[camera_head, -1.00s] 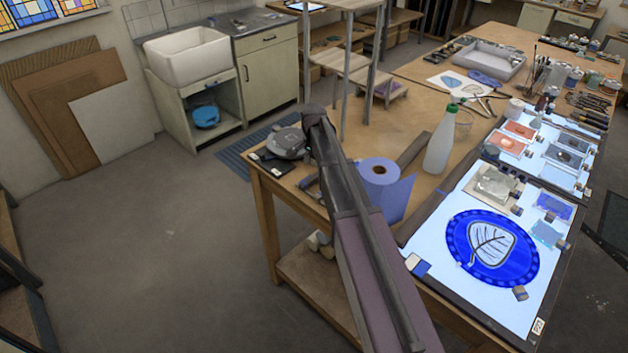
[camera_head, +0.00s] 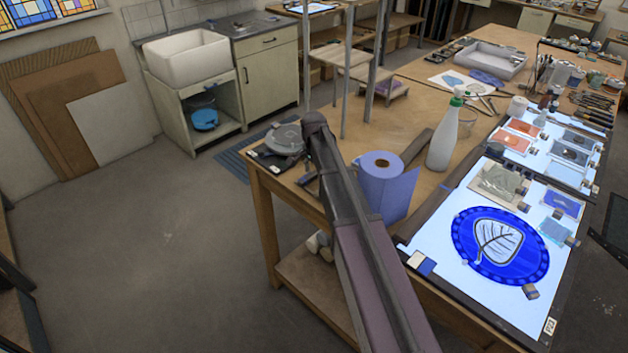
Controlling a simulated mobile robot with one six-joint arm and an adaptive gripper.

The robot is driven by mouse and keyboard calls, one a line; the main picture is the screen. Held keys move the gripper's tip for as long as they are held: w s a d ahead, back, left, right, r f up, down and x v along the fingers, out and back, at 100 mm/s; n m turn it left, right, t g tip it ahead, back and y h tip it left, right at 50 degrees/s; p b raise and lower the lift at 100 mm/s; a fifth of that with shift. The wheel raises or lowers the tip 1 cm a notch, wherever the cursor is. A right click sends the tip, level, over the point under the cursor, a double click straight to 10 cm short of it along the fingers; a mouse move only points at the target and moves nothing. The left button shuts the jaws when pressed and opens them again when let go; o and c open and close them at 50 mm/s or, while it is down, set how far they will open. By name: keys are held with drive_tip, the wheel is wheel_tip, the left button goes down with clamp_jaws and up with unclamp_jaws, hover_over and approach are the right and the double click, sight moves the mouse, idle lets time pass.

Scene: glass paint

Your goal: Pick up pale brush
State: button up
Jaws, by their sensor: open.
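I cannot pick out a pale brush for certain. Thin upright handles, likely brushes, stand in a jar (camera_head: 543,72) at the back right of the long wooden table, too small to tell their colours. Dark-handled tools (camera_head: 592,108) lie in a row near the table's right edge. My arm crosses the middle of the picture from the bottom edge up to a dark joint. I cannot make out my gripper or its fingers. The jar and tools are well beyond the visible part of my arm.
A lit panel (camera_head: 440,247) bears a blue oval glass piece (camera_head: 500,246) with a leaf design. A spray bottle (camera_head: 443,137) and a blue paper roll (camera_head: 381,183) stand on the table (camera_head: 405,112). A metal-legged shelf (camera_head: 345,98) stands behind. The floor at left is clear.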

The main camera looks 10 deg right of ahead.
drive_tip(key=shift+f, duration=0.15)
idle(0.5)
clamp_jaws()
